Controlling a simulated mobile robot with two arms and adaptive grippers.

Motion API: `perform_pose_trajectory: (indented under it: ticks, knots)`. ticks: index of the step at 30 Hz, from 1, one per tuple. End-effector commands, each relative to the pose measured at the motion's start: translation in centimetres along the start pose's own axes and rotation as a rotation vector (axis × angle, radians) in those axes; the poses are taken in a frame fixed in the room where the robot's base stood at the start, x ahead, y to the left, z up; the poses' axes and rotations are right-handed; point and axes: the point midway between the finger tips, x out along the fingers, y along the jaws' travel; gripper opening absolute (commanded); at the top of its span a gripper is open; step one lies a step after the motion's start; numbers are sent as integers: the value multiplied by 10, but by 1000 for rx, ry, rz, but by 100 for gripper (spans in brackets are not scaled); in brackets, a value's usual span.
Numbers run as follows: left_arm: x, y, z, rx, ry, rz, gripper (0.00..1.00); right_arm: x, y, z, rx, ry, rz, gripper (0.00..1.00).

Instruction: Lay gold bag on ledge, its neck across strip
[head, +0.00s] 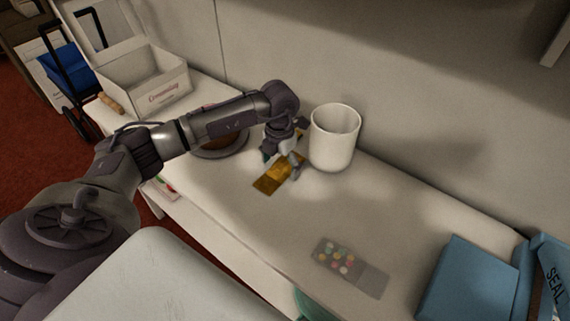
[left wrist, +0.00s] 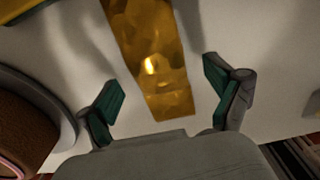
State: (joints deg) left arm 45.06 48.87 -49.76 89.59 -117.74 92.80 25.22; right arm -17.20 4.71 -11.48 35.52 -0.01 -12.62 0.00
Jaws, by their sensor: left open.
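The gold bag (head: 269,184) lies on the pale counter (head: 225,190), left of the white canister. In the left wrist view the bag (left wrist: 150,45) is a shiny gold strip running down between the fingers. My left gripper (head: 282,163) is over the bag, its fingers (left wrist: 164,92) apart on either side of it, not closed on it. A blue machine marked SEAL (head: 553,285) stands at the right edge, with a flat blue ledge (head: 470,279) in front of it. I cannot make out the strip. My right gripper is out of view.
The white canister (head: 334,142) stands close beside my left gripper. A clear bag of coloured sweets (head: 371,279) lies between the gold bag and the ledge. A turntable (left wrist: 52,100) with a brown cake (left wrist: 22,135) is left of the gripper. A white box (head: 145,85) stands at the back.

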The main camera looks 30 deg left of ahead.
Motion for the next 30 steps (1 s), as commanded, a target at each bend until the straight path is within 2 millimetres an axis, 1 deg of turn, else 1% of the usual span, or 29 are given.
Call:
perform_pose_trajectory:
  ticks: [1,11,12,13,14,20,23,26,30]
  knots:
    - [0,0,0,0,0,0,88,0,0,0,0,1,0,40]
    - [0,0,0,0,0,0,33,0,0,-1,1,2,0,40]
    - [-1,0,0,0,0,0,26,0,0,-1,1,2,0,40]
    - [-1,0,0,0,-1,0,24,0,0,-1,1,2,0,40]
    - [-1,0,0,0,-1,0,19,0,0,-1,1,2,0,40]
    - [-1,0,0,0,-1,0,19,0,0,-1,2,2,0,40]
    - [-5,0,1,-1,-3,0,19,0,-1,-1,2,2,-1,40]
    - [-12,0,1,-1,-3,0,19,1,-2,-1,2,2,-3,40]
    - [-32,0,1,0,-5,0,18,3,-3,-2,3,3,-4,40]
